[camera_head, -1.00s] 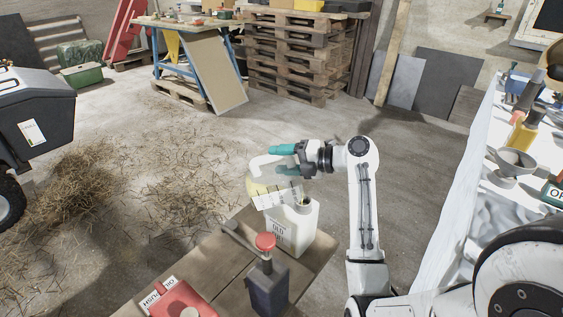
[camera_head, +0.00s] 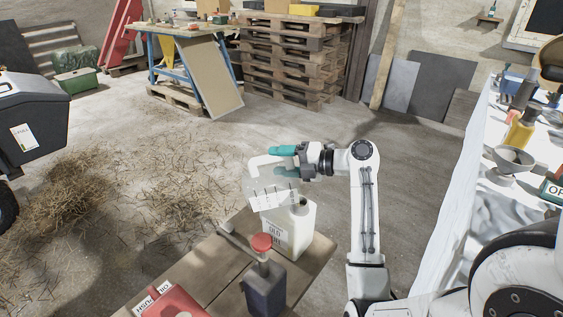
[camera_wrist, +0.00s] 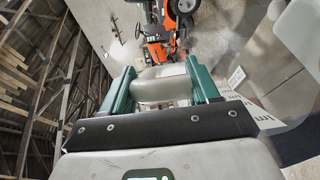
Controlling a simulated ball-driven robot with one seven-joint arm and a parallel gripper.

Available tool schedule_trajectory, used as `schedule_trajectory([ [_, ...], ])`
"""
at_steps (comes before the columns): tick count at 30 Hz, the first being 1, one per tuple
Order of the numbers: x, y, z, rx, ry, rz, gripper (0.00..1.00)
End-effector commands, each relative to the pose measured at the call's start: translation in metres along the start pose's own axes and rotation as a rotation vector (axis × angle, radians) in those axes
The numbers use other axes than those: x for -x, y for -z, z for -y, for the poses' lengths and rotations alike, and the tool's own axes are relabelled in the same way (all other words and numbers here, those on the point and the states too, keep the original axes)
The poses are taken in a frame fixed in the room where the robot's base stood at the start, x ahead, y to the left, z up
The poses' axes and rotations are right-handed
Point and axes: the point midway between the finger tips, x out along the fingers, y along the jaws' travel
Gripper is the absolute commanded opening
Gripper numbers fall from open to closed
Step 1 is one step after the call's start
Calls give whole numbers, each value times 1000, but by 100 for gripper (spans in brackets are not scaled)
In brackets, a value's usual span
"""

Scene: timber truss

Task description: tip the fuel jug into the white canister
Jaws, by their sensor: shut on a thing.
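The fuel jug (camera_head: 274,193) is clear, with a white handle and dark measuring marks. It is tilted over the white canister (camera_head: 292,236), which stands upright on a wooden bench and carries a label reading "OLD". The jug looks clear, with no yellow liquid visible in it. My gripper (camera_head: 286,160), with teal fingers, is shut on the jug's handle, above the canister. The wrist view shows the handle (camera_wrist: 162,86) between the two fingers. The jug partly hides the canister's top, so I cannot see whether the spout touches the opening.
A dark bottle with a red cap (camera_head: 264,287) and a red container (camera_head: 172,303) stand near the canister on the wooden bench (camera_head: 212,267). A white-covered table (camera_head: 468,200) with a bowl (camera_head: 512,160) is at the right. Straw lies on the floor at left.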

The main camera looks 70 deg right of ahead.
Motion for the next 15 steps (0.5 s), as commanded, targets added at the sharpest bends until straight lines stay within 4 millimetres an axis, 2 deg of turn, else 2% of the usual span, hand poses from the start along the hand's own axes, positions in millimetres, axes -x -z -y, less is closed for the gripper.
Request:
schedule_trajectory([
  [15, 3, -2, 6, -15, -37, 2, 0],
])
